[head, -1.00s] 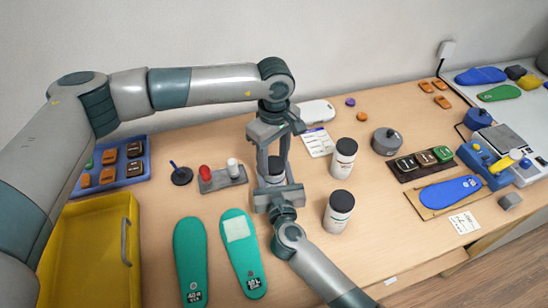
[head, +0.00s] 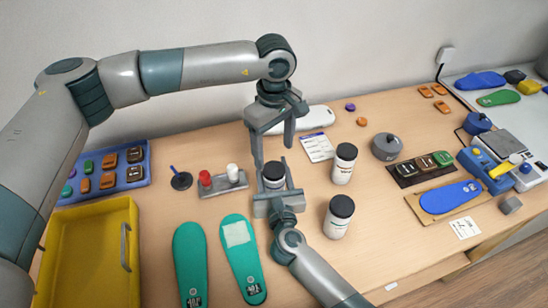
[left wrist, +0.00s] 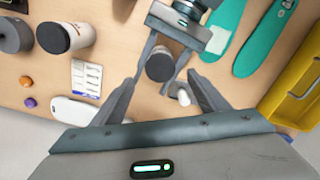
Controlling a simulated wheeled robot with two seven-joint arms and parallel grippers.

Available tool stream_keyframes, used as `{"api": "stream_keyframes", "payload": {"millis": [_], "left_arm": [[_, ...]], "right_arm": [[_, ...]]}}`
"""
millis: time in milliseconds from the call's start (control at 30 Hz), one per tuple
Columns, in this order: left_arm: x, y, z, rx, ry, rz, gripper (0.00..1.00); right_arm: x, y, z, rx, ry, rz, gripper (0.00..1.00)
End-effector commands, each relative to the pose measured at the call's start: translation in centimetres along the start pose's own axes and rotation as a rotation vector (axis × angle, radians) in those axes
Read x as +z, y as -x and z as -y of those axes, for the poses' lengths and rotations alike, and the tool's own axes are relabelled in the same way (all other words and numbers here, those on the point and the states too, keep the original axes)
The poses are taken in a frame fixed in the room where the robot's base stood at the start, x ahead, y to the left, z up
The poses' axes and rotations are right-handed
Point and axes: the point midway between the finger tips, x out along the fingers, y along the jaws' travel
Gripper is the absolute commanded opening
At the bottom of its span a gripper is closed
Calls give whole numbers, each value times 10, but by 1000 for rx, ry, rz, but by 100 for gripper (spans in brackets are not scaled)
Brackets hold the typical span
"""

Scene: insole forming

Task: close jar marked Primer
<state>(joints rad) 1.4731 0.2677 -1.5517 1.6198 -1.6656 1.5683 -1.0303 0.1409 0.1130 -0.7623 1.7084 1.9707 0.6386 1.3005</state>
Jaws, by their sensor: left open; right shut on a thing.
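A white jar with a dark top (head: 273,171) stands upright between the fingers of my right gripper (head: 274,187), which is shut on it. The dark round top also shows in the left wrist view (left wrist: 160,64) and seems to sit on the jar. My left gripper (head: 273,150) is open and empty above the jar, its fingers pointing down. In the left wrist view its fingers (left wrist: 163,96) are spread to either side of the jar, apart from it. The jar's label is hidden, so I cannot read Primer on it.
Two other dark-lidded white jars stand to the right, one farther back (head: 343,165) and one nearer (head: 338,217). A small rack (head: 222,183) with a red and a white piece is left of the held jar. Green insoles (head: 190,265) lie in front; a yellow tray (head: 85,250) is at left.

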Motion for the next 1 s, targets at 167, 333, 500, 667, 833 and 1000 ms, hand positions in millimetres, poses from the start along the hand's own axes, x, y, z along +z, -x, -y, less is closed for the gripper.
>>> {"api": "stream_keyframes", "payload": {"millis": [167, 333, 500, 667, 833, 1000], "left_arm": [[0, 32, 0, 3, -1, -2, 68], [0, 52, 0, 2, 0, -1, 68], [0, 60, 0, 0, -1, 0, 68], [0, 61, 0, -1, -1, 0, 68], [0, 61, 0, 0, -1, 0, 68], [0, 61, 0, 0, -1, 0, 68]], "right_arm": [[0, 0, 0, 0, 0, -1, 0], [0, 0, 0, 0, 0, -1, 0], [0, 0, 0, 0, 0, -1, 0], [0, 0, 0, 0, 0, 0, 0], [0, 0, 0, 0, 0, 0, 61], [0, 0, 0, 0, 0, 0, 68]]}}
